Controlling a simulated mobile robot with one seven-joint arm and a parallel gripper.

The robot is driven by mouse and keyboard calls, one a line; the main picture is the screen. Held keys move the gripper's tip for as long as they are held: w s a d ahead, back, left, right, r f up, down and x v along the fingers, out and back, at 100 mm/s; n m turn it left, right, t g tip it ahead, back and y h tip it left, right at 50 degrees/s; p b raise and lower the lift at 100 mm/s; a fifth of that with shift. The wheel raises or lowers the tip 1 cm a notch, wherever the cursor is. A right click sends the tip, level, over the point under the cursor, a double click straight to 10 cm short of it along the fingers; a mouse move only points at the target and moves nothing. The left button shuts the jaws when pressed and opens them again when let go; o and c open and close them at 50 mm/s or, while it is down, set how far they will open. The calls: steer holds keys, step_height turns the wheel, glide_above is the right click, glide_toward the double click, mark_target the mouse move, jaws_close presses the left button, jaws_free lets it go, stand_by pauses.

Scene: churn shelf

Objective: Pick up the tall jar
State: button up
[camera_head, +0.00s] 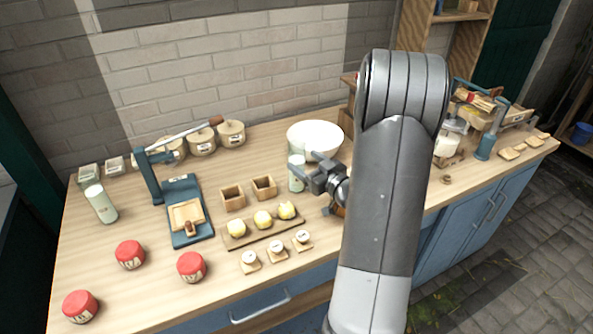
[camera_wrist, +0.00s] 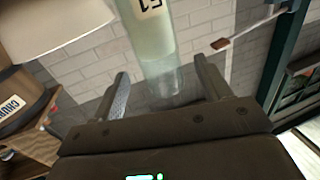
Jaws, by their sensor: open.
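A tall pale-green glass jar (camera_head: 296,180) stands on the wooden counter in front of a white bowl. It also shows in the wrist view (camera_wrist: 152,45), with a label on its side. My gripper (camera_head: 306,178) is low over the counter, just right of this jar and pointing at it. In the wrist view my gripper (camera_wrist: 161,72) has its fingers spread, and the jar appears in the gap between them. I cannot tell whether either finger touches it. A second similar tall jar (camera_head: 101,204) stands at the left end of the counter.
The white bowl (camera_head: 315,136) is close behind the jar. Small wooden boxes (camera_head: 232,198) and a board with yellow lumps (camera_head: 262,228) lie to its left and front. A blue press (camera_head: 184,208) and red-lidded jars (camera_head: 191,266) stand farther left. My arm hides part of the counter.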

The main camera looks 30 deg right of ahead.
mark_target(292, 152)
steer(key=x, duration=0.6)
steer(key=shift+w, duration=0.25)
steer(key=shift+c, duration=0.3)
jaws_close()
